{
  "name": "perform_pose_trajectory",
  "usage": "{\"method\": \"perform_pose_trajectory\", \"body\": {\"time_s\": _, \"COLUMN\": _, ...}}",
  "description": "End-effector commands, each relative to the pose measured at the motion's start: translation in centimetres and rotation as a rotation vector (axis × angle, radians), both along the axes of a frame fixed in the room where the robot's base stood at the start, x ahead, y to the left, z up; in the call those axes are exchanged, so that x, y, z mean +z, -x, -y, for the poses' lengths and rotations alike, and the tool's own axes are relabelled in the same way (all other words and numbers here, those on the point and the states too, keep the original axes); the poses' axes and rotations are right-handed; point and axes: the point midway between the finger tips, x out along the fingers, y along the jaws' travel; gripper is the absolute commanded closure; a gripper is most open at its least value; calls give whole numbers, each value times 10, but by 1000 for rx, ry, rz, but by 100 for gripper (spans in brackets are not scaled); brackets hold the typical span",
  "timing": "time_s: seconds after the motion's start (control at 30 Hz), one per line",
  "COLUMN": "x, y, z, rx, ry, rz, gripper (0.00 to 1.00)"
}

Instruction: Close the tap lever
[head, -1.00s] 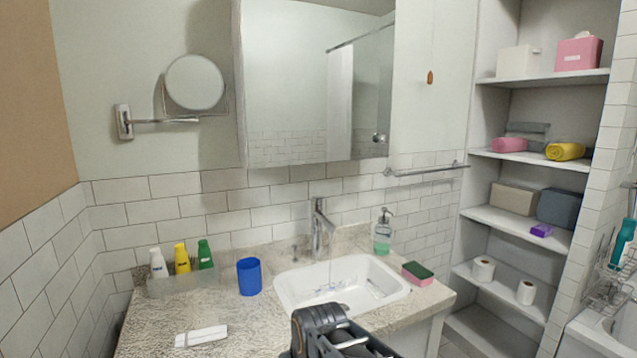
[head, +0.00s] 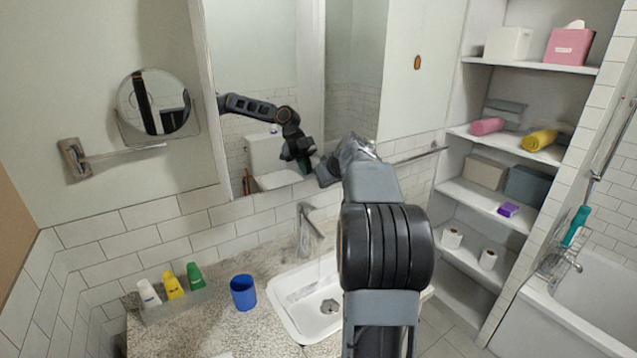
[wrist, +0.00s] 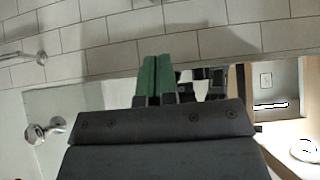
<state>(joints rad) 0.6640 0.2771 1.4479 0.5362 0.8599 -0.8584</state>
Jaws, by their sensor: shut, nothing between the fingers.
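The chrome tap (head: 303,232) stands behind the white sink (head: 283,307) in the head view, its lever at the top of the body. I cannot tell the lever's exact angle. My arm is raised in front of the mirror, right of and above the tap. My gripper's fingers are hard to make out in the head view. In the wrist view, my gripper (wrist: 154,78) has green fingers pressed together with nothing between them, close to the wall tiles and mirror. The tap is not clearly visible in the wrist view.
A blue cup (head: 243,293) stands left of the sink, with several bottles in a tray (head: 178,306) further left. The mirror (head: 262,70) and swing-arm round mirror (head: 155,102) are on the wall. Shelves (head: 508,137) stand at right. My arm covers the sink's right side.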

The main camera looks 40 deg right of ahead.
Motion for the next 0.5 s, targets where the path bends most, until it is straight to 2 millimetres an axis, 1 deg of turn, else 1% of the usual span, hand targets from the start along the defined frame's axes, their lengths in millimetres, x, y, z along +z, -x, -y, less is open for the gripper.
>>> {"method": "perform_pose_trajectory", "body": {"time_s": 0.1, "x": -16, "y": -12, "z": 7, "rx": -12, "ry": -5, "rz": -5, "gripper": 100}}
{"method": "perform_pose_trajectory", "body": {"time_s": 0.2, "x": -31, "y": -24, "z": 10, "rx": -16, "ry": -4, "rz": -4, "gripper": 100}}
{"method": "perform_pose_trajectory", "body": {"time_s": 0.4, "x": -57, "y": -47, "z": 10, "rx": -16, "ry": -5, "rz": -5, "gripper": 100}}
{"method": "perform_pose_trajectory", "body": {"time_s": 0.5, "x": -72, "y": -47, "z": 10, "rx": -16, "ry": -5, "rz": -4, "gripper": 100}}
